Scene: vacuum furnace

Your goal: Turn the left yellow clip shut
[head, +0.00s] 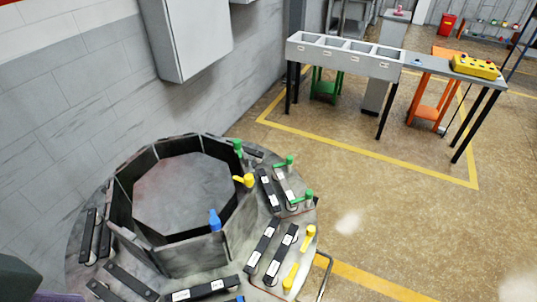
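The round grey furnace base (75,262) carries an eight-sided walled chamber (190,250). One yellow clip (245,181) sits at the chamber's right wall, its arm pointing left towards the chamber. Two more yellow clips stand on the base's right edge: one upper (310,237) and one lower (290,278), both tilted. I cannot tell which one is the left yellow clip, or whether any is shut.
Green clips (287,163) and a blue clip (215,220) stand around the chamber among black labelled bars (263,246). A bent metal handle (322,275) sticks out at the base's right. A grey bin table (345,50) stands behind; the floor between is clear.

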